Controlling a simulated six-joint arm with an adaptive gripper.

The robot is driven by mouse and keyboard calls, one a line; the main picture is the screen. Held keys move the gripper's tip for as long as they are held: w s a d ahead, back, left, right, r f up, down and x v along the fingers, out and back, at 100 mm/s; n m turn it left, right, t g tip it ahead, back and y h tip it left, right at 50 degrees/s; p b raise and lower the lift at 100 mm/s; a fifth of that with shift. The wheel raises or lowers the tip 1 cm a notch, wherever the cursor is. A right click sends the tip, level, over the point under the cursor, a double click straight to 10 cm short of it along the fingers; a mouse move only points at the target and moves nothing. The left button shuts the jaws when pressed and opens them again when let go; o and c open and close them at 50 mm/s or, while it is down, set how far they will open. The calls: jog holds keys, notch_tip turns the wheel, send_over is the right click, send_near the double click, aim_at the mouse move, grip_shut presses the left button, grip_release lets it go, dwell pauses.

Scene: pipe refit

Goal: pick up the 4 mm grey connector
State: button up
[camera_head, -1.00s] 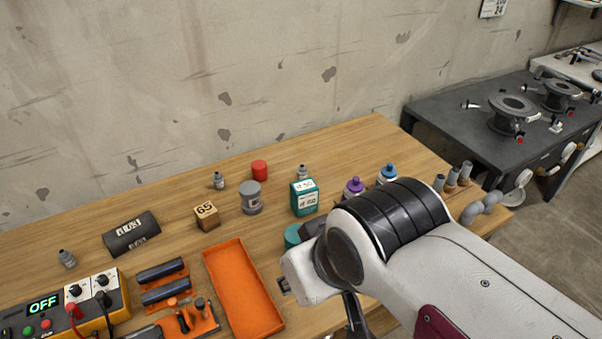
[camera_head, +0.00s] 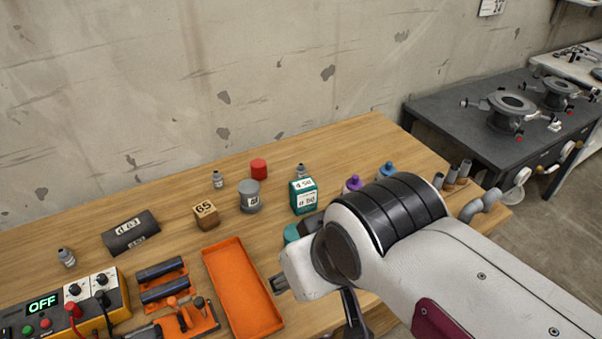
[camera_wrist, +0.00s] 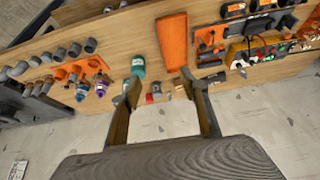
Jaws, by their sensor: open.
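Several grey pipe connectors stand at the right end of the bench, among them an upright grey connector (camera_head: 465,171) and a grey elbow (camera_head: 482,205). No size marking is readable, so I cannot tell which is the 4 mm one. My gripper (camera_wrist: 161,90) is open and empty, apart from the connectors. In the head view it is mostly hidden behind my arm.
An orange tray (camera_head: 241,285) lies left of my arm. A teal box (camera_head: 304,197), a grey can (camera_head: 250,197), a red cylinder (camera_head: 259,169) and purple- and blue-capped bottles (camera_wrist: 103,86) stand nearby. A power unit (camera_head: 62,310) is at the left. The concrete wall is behind.

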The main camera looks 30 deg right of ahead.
jog(key=w+d+r+m, duration=0.2)
jog(key=w+m, duration=0.3)
jog(key=w, duration=0.3)
jog(key=w+d+r+m, duration=0.15)
jog(key=w+m, duration=0.25)
jog(key=w, duration=0.4)
jog(key=m+g, duration=0.1)
jog(key=m, duration=2.4)
send_over(302, 166)
jog(key=s, duration=0.2)
notch_tip(302, 166, down, 25)
jog(key=shift+w+d+f+y, duration=0.15)
jog(key=shift+f+y, duration=0.15)
jog(key=shift+f, duration=0.2)
jog(key=shift+f, duration=0.1)
jog(key=shift+x, duration=1.2)
